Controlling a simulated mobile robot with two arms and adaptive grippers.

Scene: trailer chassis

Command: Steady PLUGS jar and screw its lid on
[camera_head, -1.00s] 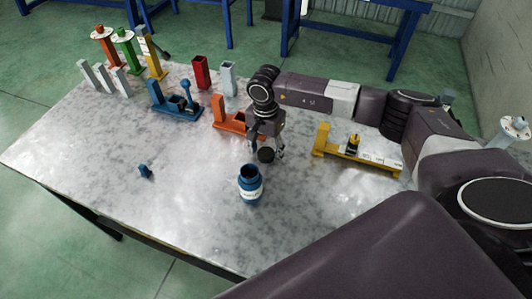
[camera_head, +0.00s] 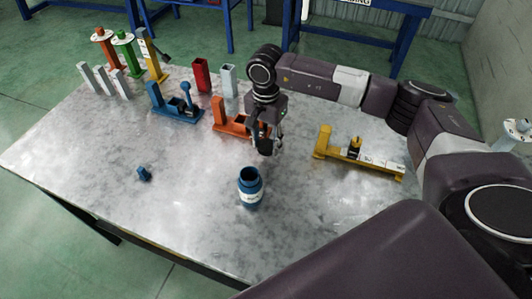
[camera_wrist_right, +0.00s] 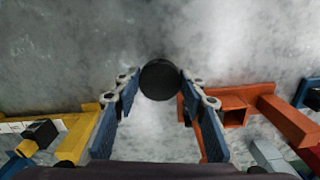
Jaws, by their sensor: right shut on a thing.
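The blue jar (camera_head: 250,187) with a white label stands upright on the grey table, its mouth open. The label's writing is too small to read. My right gripper (camera_head: 268,147) is behind the jar and slightly to its right, above the table and apart from the jar. In the right wrist view its fingers (camera_wrist_right: 160,88) are shut on a round black lid (camera_wrist_right: 160,79), held at the fingertips. In the head view the lid is hard to separate from the dark gripper. My left gripper is not in view.
An orange fixture (camera_head: 230,121) stands just behind my right gripper. A yellow fixture (camera_head: 321,145) stands to its right and a blue one (camera_head: 170,105) to the left. A small blue piece (camera_head: 143,174) lies left of the jar. The table between that piece and the jar is clear.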

